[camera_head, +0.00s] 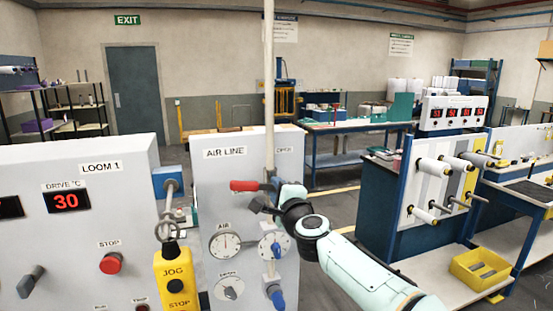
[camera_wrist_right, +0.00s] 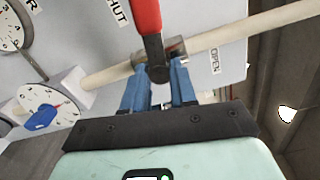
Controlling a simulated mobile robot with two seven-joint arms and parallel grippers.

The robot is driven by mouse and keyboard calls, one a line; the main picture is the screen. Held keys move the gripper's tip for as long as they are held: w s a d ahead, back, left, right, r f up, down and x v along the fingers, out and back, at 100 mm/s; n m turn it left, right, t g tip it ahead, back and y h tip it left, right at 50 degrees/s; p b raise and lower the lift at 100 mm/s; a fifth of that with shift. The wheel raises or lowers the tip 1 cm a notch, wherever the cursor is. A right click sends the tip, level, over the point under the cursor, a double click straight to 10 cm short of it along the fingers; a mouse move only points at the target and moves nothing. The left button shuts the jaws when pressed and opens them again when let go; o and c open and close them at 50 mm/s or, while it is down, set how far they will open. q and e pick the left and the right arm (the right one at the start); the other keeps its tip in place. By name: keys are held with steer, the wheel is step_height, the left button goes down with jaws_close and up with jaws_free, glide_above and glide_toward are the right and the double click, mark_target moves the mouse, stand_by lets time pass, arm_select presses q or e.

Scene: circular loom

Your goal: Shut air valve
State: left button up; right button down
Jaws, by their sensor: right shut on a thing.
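The air valve sits on the pale vertical pipe (camera_head: 269,90) in front of the AIR LINE panel (camera_head: 232,173). Its red lever (camera_head: 244,186) points left, across the pipe; it also shows in the right wrist view (camera_wrist_right: 147,15), beside the SHUT label (camera_wrist_right: 118,12). The OPEN label (camera_wrist_right: 215,61) is on the other side of the pipe. My right gripper (camera_wrist_right: 159,80) has its blue fingers on either side of the lever's dark metal root (camera_wrist_right: 155,55), shut on it at the pivot. In the head view my right gripper (camera_head: 270,187) partly hides the valve body. My left gripper is out of view.
Gauges (camera_head: 225,245) and a blue knob (camera_head: 277,297) sit low on the panel near my right arm. The LOOM 1 cabinet (camera_head: 85,215) with a yellow JOG box (camera_head: 173,277) stands left. A spool rack (camera_head: 425,190) stands right; the floor between is open.

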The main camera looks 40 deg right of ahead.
steer(key=shift+n, duration=1.1)
steer(key=c, duration=0.9)
jaws_free()
steer(key=v, duration=0.7)
